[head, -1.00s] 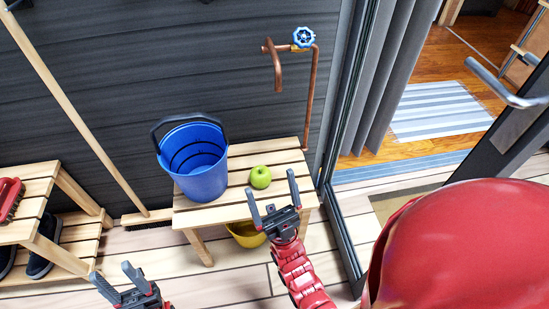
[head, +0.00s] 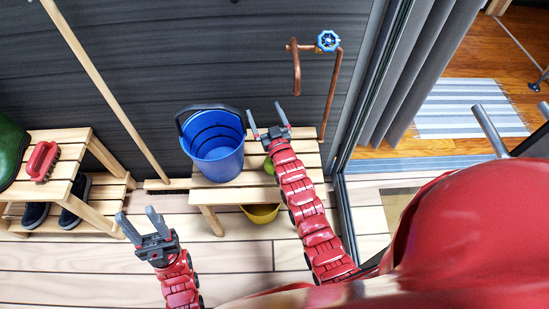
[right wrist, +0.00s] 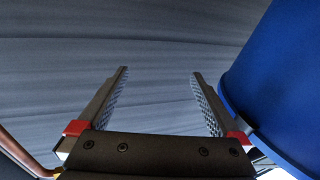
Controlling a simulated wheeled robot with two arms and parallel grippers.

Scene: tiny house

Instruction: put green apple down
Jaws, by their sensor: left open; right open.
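The green apple (head: 268,166) sits on the slatted wooden bench (head: 235,193), to the right of the blue bucket (head: 217,150). My left gripper (head: 136,222) is open and empty over the floor, front left of the bench.
A yellow bowl (head: 262,213) is under the bench. A copper pipe with a blue valve (head: 328,41) rises behind it. A broom handle (head: 105,90) leans left, near a shoe rack (head: 95,153) with a red brush (head: 42,161). A glass door frame (head: 347,215) stands at right.

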